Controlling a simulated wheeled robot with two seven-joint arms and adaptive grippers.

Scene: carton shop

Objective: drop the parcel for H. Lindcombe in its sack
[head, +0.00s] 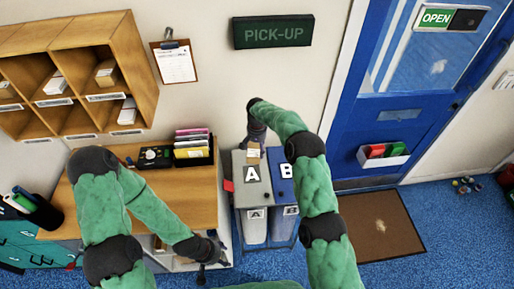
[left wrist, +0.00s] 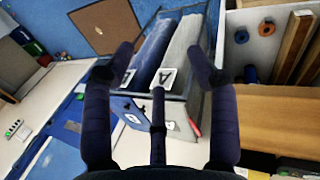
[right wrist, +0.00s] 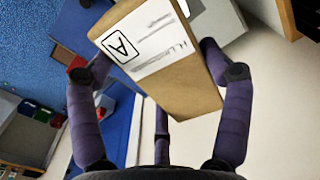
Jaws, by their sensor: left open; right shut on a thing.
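The brown parcel (right wrist: 175,85) is in my right gripper (right wrist: 158,75). Its white label shows a boxed letter A and a partly readable name starting "H. L". In the head view the parcel (head: 253,153) is small, just above the top of the grey sack stand marked A (head: 252,187), and my right gripper (head: 256,135) partly hides it. Whether it touches the stand I cannot tell. The blue stand marked B (head: 285,188) is beside it on the right. My left gripper (head: 214,252) is open and empty, low and left of the stands.
A wooden counter (head: 185,192) with a file tray (head: 193,150) is left of the stands. Pigeonholes (head: 75,75) hang on the wall above. A blue door (head: 400,105) and brown mat (head: 378,225) are at the right. Blue floor in front of the mat is clear.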

